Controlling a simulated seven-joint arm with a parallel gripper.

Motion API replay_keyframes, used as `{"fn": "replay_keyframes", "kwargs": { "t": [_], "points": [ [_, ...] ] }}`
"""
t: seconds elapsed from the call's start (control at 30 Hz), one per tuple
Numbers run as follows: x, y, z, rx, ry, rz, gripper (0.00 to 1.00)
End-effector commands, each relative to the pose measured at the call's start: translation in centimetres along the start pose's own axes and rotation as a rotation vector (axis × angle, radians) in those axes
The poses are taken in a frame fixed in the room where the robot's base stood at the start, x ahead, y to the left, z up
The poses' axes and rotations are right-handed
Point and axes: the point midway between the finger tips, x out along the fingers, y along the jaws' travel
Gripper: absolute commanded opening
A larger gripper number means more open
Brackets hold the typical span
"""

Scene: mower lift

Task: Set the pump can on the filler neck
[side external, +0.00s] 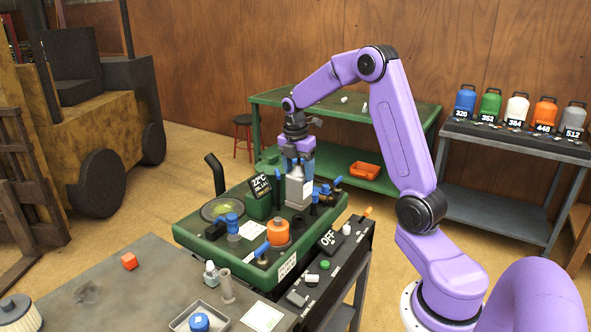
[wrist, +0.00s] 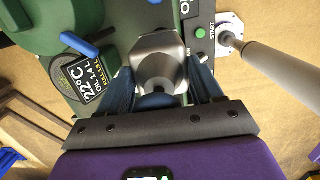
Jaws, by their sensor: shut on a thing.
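The pump can, a grey metal can (side external: 299,190) with a pale label, is upright over the rear part of the green mower deck (side external: 190,238). My gripper (side external: 297,166) is shut on its upper part. In the wrist view the can's silver body (wrist: 157,50) lies between the blue fingers of my gripper (wrist: 160,90). I cannot tell whether the can's base touches the deck. I cannot make out the filler neck for sure; the can or nearby parts may hide it.
A display (side external: 260,186) reading 22°C stands close left of the can. Blue-handled fittings and an orange cap (side external: 278,231) crowd the deck. A black control panel (side external: 325,262) runs along its right edge. A grey table (side external: 90,290) with small items is in front.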

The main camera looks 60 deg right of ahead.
Motion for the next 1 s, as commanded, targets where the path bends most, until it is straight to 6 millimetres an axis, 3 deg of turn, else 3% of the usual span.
{"fn": "replay_keyframes", "kwargs": {
  "t": [0.6, 1.0],
  "points": [
    [4.0, 0.1, -0.5, 0.001, -0.002, 0.003, 0.00],
    [4.6, 0.1, -0.6, 0.001, -0.002, 0.004, 0.00]
  ]
}}
